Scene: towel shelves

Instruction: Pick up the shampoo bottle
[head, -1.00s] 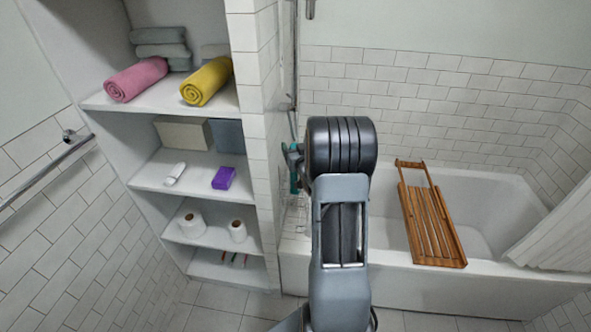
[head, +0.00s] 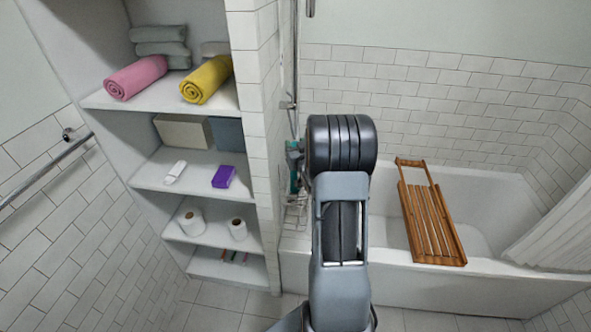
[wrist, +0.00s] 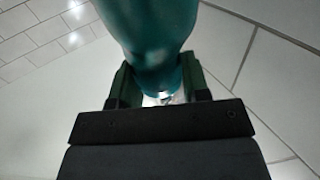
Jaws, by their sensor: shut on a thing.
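The shampoo bottle (wrist: 155,40) is teal and fills the top middle of the wrist view. My gripper (wrist: 158,85) is shut on it, with one dark finger on each side of its narrower end. In the head view, a teal strip of the bottle (head: 294,180) shows just left of my arm, beside the tiled wall edge. My arm hides the rest of it there. I cannot tell from these views how far the bottle is from the surface under it.
Shelves (head: 150,188) on the left hold a pink towel (head: 136,78), a yellow towel (head: 206,80), a purple box (head: 223,177) and paper rolls. A white bathtub (head: 400,285) with a wooden rack (head: 432,225) is on the right. A metal rail (head: 45,172) is at far left.

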